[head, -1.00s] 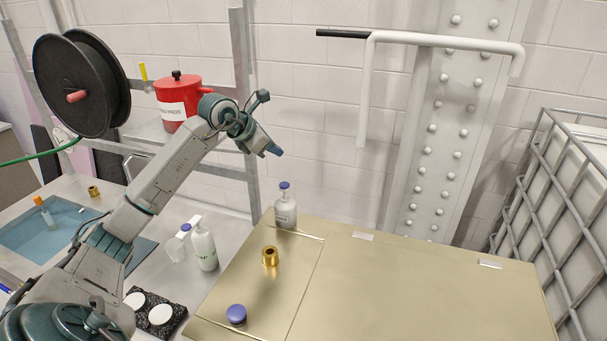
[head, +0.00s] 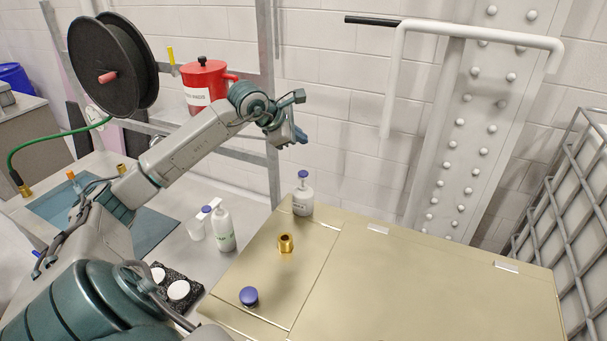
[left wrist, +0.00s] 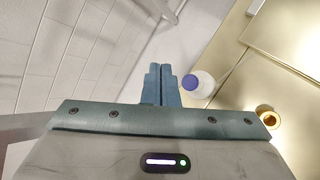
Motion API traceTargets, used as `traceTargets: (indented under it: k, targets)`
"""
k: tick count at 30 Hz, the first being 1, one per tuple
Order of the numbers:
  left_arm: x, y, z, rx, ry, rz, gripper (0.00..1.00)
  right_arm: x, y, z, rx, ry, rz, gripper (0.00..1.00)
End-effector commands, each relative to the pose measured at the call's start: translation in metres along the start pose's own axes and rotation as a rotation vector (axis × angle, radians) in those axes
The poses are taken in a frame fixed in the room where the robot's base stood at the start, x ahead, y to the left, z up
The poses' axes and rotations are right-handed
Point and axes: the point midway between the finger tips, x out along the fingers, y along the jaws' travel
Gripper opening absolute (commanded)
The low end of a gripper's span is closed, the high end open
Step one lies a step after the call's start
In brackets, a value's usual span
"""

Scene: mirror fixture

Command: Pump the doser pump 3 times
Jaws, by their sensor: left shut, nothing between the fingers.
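The doser pump (head: 303,200) is a white bottle with a blue pump head, upright at the back left corner of the brass-coloured top. In the left wrist view its blue and white top (left wrist: 200,84) shows just right of the fingertips. My left gripper (head: 300,138) is above the pump head, apart from it, fingers pointing down. In the left wrist view its blue fingers (left wrist: 160,70) are together with nothing between them. My right gripper is not in view.
A brass ring (head: 286,244) and a blue knob (head: 249,296) sit on the brass-coloured top (head: 420,290). A soap bottle (head: 224,232) stands on the lower counter to the left. A white wall pipe (head: 480,36) is at upper right.

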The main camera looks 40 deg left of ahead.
Motion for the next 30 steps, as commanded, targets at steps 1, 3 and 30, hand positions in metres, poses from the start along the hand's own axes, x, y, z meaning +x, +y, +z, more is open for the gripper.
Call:
traceTargets:
  k: [1,3,30]
  targets:
    - [0.006,-0.004,-0.004,-0.001,0.001,-0.001,0.00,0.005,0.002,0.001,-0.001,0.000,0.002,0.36]
    - [0.011,-0.009,-0.009,-0.001,0.001,-0.001,0.00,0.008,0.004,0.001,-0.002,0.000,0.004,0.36]
    - [0.053,-0.039,-0.039,-0.001,0.000,0.000,0.00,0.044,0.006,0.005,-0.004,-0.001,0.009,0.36]
